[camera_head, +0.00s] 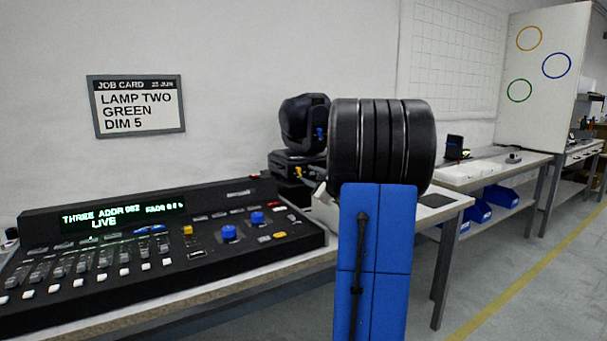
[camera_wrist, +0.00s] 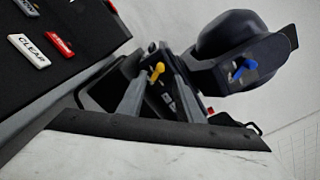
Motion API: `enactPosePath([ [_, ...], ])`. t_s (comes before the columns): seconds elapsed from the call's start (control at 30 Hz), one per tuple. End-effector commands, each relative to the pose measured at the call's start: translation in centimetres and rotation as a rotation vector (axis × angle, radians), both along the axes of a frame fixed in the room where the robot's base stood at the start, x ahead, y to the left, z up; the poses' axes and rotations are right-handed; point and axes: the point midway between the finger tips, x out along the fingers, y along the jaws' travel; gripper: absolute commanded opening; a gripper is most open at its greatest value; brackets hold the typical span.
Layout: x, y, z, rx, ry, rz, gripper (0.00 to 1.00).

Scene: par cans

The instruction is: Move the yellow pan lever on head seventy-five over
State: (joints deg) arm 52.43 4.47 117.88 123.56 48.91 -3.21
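The black moving-head lamp (camera_head: 304,122) stands on the bench right of the console; no head number is readable on it. Its yellow pan lever (camera_head: 298,171) is low on the base. A blue lever (camera_head: 320,132) sits higher, on the head. In the wrist view the yellow lever (camera_wrist: 157,72) shows between the two grey fingers of my gripper (camera_wrist: 156,78), near their tips. The fingers look apart; I cannot tell whether either touches the lever. The blue lever (camera_wrist: 243,68) is to their right. In the head view my arm hides most of the gripper.
The lighting console (camera_head: 180,245) is left of the lamp; its lit display (camera_head: 122,214) includes "THREE" and "LIVE". A job card (camera_head: 138,106) on the wall reads "LAMP TWO GREEN DIM 5". Blue bins (camera_head: 480,210) sit under the bench at right. The floor at right is clear.

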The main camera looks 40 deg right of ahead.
Motion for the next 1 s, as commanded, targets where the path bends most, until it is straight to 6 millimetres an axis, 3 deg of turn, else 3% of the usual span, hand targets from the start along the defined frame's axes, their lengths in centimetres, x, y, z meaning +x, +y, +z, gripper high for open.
enactPosePath([
  [0.1, 1.9, -0.4, -0.1, 0.000, 0.002, 0.003, 0.32],
  [0.3, 3.9, -0.9, -0.1, -0.001, 0.001, 0.001, 0.32],
  [0.7, 4.6, -1.1, 0.0, -0.001, 0.000, 0.000, 0.32],
  [0.73, 4.6, -1.1, 0.0, -0.001, 0.000, 0.000, 0.30],
  [0.87, 4.6, -1.1, 0.0, -0.001, 0.000, 0.000, 0.00],
  [1.0, 4.6, -1.1, 0.0, -0.001, 0.000, 0.000, 0.00],
])
